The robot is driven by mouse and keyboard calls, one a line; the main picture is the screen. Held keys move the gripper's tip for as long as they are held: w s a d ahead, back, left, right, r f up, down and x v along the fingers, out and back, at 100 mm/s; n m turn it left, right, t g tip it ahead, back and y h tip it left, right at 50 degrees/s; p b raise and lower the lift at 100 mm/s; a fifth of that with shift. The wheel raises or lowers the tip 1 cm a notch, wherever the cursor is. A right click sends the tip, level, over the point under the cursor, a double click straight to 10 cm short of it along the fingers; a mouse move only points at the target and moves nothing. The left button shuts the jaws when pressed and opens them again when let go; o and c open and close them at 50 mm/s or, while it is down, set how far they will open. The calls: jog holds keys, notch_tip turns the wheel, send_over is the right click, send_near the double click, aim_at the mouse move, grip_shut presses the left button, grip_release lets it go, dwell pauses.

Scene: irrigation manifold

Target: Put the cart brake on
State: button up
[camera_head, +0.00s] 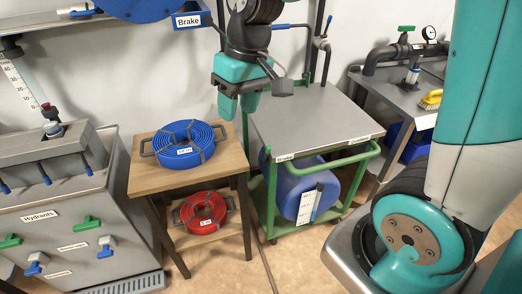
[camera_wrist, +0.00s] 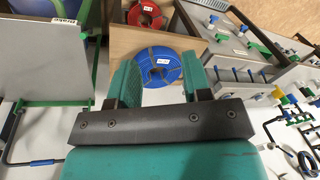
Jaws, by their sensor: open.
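The cart (camera_head: 315,113) has a grey top and a green frame, and stands right of the wooden stand. A "Brake" label (camera_head: 285,158) is on its front edge; the wrist view shows a "Brake" label (camera_wrist: 63,22) at top left. A short dark and blue bar (camera_head: 317,202) shows by a white card below the cart's top; I cannot tell whether it is the brake lever. My gripper (camera_head: 238,104) is open and empty, its teal fingers pointing down, above and behind the gap between stand and cart. Its fingers (camera_wrist: 158,85) are wide apart in the wrist view.
A blue hose coil (camera_head: 184,145) lies on the wooden stand (camera_head: 150,181), a red coil (camera_head: 203,212) below. A blue drum (camera_head: 290,190) sits inside the cart. A second "Brake" label (camera_head: 188,21) marks a blue reel (camera_head: 138,8). A grey hydrant bench (camera_head: 60,210) stands left.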

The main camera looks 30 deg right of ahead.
jog(key=w+d+f+m+h, duration=0.1)
jog(key=w+d+f+m, duration=0.2)
jog(key=w+d+f, duration=0.45)
jog(key=m+h+b, duration=0.1)
jog(key=m, duration=0.1)
send_over(269, 148)
notch_tip(269, 148, down, 2)
jog(key=shift+g, duration=0.3)
jog(key=f, duration=1.7)
jog(key=shift+w+d, duration=0.25)
jog(key=shift+w, duration=0.15)
jog(key=shift+f, duration=0.4)
grip_shut()
